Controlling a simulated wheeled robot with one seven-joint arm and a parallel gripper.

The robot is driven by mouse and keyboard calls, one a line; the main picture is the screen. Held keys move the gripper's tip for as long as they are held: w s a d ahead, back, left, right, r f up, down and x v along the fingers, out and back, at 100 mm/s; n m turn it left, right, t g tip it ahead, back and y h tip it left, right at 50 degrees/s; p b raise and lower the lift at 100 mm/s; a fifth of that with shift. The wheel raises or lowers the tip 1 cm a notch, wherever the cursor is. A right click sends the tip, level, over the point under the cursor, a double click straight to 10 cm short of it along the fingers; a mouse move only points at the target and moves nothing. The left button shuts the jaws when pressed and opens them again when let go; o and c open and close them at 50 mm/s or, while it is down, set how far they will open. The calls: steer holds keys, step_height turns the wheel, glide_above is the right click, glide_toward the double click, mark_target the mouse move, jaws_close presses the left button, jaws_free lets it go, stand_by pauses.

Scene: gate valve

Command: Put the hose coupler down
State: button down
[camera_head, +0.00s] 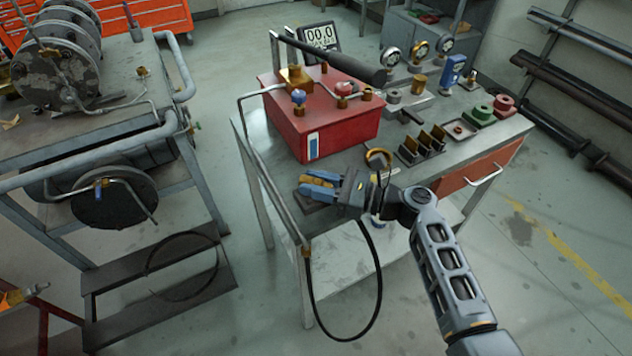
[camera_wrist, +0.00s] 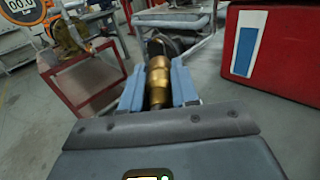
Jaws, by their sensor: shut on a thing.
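The hose coupler (camera_wrist: 158,82) is a brass, stepped cylinder between the two blue fingers of my gripper (camera_head: 309,184) in the wrist view. My gripper is shut on it. In the head view only a little brass shows between the fingers, over the left front part of the bench (camera_head: 345,255). I cannot tell whether the coupler touches anything below. A black hose (camera_head: 377,290) loops down in front of the bench, from a brass fitting (camera_head: 306,251) at the left up behind my wrist. Where it joins the coupler is hidden.
A red box (camera_head: 340,140) with brass fittings stands close behind my gripper. Dark slotted holders (camera_head: 422,147), a small tray (camera_head: 460,130) and gauges (camera_head: 421,50) stand to the right. A grey cart (camera_head: 75,148) stands at the left, with floor between it and the bench.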

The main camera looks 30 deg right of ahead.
steer(key=shift+f, duration=0.2)
steer(key=c, duration=1.1)
jaws_free()
steer(key=shift+c, duration=0.2)
steer(key=o, duration=0.3)
steer(key=shift+s+a+f, duration=0.1)
steer(key=shift+s+f, duration=0.05)
steer(key=shift+f, duration=0.05)
steer(key=shift+r, duration=0.3)
steer(key=r+v, duration=0.1)
steer(key=v, duration=1.1)
steer(key=shift+d, duration=0.2)
